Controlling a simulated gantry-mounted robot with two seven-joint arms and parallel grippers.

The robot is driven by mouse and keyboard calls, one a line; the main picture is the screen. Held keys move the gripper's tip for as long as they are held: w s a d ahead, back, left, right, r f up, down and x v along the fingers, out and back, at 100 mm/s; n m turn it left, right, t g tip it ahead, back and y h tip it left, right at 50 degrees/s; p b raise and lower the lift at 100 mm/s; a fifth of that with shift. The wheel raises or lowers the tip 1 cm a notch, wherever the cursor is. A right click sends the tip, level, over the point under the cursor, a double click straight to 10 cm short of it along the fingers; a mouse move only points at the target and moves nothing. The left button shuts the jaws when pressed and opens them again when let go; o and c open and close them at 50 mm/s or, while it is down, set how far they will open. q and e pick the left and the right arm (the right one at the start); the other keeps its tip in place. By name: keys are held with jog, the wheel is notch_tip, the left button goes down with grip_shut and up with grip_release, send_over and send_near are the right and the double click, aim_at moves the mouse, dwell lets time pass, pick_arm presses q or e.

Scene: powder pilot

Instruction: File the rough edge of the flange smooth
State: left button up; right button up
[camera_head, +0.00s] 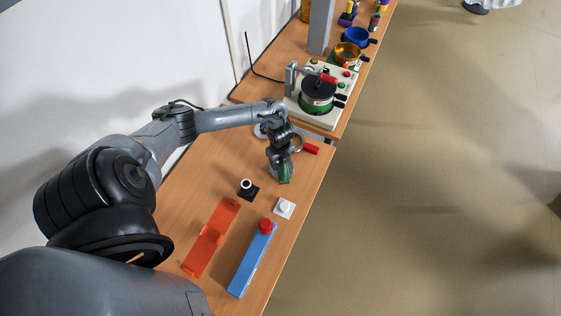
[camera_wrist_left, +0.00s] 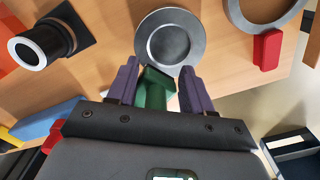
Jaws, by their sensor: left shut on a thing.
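My left gripper (camera_head: 284,168) is over the middle of the wooden table, pointing down. Its two fingers show in the left wrist view (camera_wrist_left: 159,70), shut on a green block-like part (camera_wrist_left: 156,88), which also shows in the head view (camera_head: 284,175). A round grey metal disc with a raised rim (camera_wrist_left: 168,43), seemingly the flange, lies just beyond the fingertips; whether the green part touches it I cannot tell. I cannot make out a rough edge. My right gripper is not in view.
A black base with an upright cylinder (camera_head: 248,188), a white square piece (camera_head: 284,208), an orange tray (camera_head: 200,258) and a blue bar with a red knob (camera_head: 250,265) stand nearer. A white machine with buttons (camera_head: 325,118) stands behind. The table's right edge is close.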

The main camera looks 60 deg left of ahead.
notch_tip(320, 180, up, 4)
jog(key=p, duration=0.3)
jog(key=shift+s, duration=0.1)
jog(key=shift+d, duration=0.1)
